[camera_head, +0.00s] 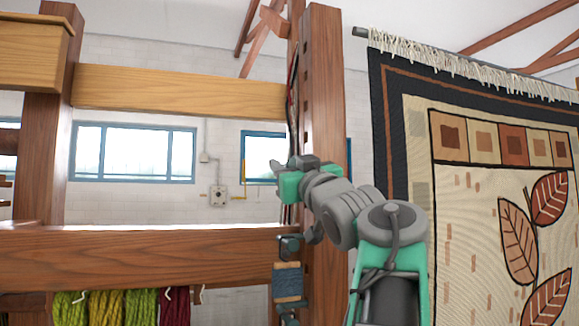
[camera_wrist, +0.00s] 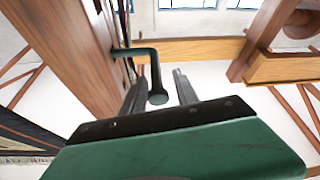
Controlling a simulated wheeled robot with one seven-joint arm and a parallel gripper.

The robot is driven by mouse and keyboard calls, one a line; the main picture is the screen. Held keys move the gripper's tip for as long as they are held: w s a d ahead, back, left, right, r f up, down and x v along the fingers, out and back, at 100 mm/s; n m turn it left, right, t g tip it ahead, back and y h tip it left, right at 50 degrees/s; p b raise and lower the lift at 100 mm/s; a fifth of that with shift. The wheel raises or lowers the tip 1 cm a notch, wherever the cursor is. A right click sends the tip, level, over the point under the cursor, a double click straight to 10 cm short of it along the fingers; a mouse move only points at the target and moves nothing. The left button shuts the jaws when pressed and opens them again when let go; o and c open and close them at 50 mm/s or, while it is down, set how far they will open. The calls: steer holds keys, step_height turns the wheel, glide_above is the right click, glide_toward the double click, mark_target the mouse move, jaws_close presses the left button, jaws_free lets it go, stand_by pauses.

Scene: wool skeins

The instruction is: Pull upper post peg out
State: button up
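The upper post peg (camera_wrist: 154,72) is a dark green bent rod with a round knob end. In the wrist view one end goes into the wooden post (camera_wrist: 75,50), and the bent part points toward my gripper (camera_wrist: 160,80). My gripper's two dark fingers are apart, and the peg's knobbed part lies between them, nearer the left finger. I see a gap to the right finger; contact on the left is unclear. In the head view my gripper (camera_head: 277,168) is beside the post (camera_head: 324,110), and I cannot make out the peg there.
A wooden crossbeam (camera_head: 150,258) runs below my gripper, with coloured skeins (camera_head: 105,308) hanging under it. A dark fitting with a blue spool (camera_head: 288,283) is at the post's lower left. An upper beam (camera_head: 180,90) and a leaf-patterned rug (camera_head: 480,190) flank the arm.

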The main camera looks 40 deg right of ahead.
steer(key=b+v, duration=0.3)
steer(key=v, duration=0.5)
steer(key=shift+w, duration=0.1)
